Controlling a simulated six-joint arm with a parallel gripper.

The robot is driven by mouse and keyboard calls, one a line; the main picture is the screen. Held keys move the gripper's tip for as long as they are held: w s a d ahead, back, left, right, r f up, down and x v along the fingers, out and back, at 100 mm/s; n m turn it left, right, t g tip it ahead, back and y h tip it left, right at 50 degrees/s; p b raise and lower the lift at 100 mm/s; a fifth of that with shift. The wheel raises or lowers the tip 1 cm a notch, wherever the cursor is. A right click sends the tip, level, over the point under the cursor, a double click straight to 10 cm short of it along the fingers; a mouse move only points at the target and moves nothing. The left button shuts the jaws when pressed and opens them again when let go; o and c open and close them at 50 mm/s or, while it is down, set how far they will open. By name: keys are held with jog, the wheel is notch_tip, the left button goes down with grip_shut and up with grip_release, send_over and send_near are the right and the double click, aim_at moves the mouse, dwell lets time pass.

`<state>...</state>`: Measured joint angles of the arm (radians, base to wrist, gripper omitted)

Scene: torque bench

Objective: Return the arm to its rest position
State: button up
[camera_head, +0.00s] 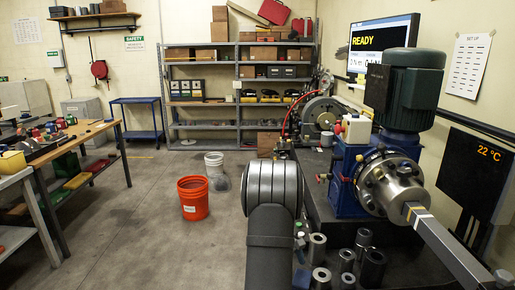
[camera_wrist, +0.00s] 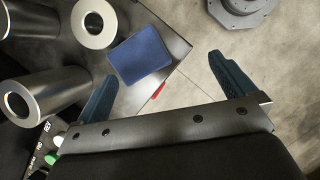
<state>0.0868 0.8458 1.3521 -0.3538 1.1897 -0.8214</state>
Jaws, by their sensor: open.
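My arm (camera_head: 268,240) rises from the bottom middle of the head view, with a thick dark grey rounded joint at its top. My gripper does not show clearly there. In the wrist view my gripper (camera_wrist: 160,68) has two teal fingers spread wide apart, with nothing held between them. A blue block (camera_wrist: 140,55) lies below, seen between the fingers near the left one. It rests near the edge of a dark bench top. I cannot tell the height of the fingers above it.
Several metal sockets (camera_head: 317,247) stand on the dark bench at the right; one socket (camera_wrist: 94,23) shows near the block. A blue pump with a green motor (camera_head: 414,90) stands behind them. An orange bucket (camera_head: 193,198) is on the floor at left. Open floor lies left of my arm.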

jog(key=shift+s+a+f+m+g+y, duration=0.15)
jog(key=shift+s+a+f+m, duration=0.2)
jog(key=shift+a+m, duration=0.2)
jog(key=shift+s+a+f+m+g+y, duration=0.1)
jog(key=shift+s+a+f+m, duration=0.1)
jog(key=shift+a+f+m, duration=0.35)
jog(key=shift+s+a+f+m+g+y, duration=0.15)
jog(key=shift+s+a+f+m, duration=0.2)
jog(key=shift+a, duration=0.25)
jog(key=shift+w+d+r, duration=0.1)
notch_tip(320, 180, up, 5)
jog(key=n+t+h, duration=0.1)
jog(key=n+t, duration=0.1)
jog(key=n, duration=0.4)
send_over(303, 277)
jog(key=a, duration=0.1)
jog(key=shift+w+a+f+m, duration=0.15)
jog(key=shift+a+f+m, duration=0.05)
jog(key=shift+m, duration=0.05)
jog(key=f, duration=0.6)
jog(key=shift+w+d+f, duration=0.1)
jog(key=shift+d, duration=0.15)
jog(key=shift+f, duration=0.25)
jog(key=shift+w+a, duration=0.1)
jog(key=shift+a, duration=0.05)
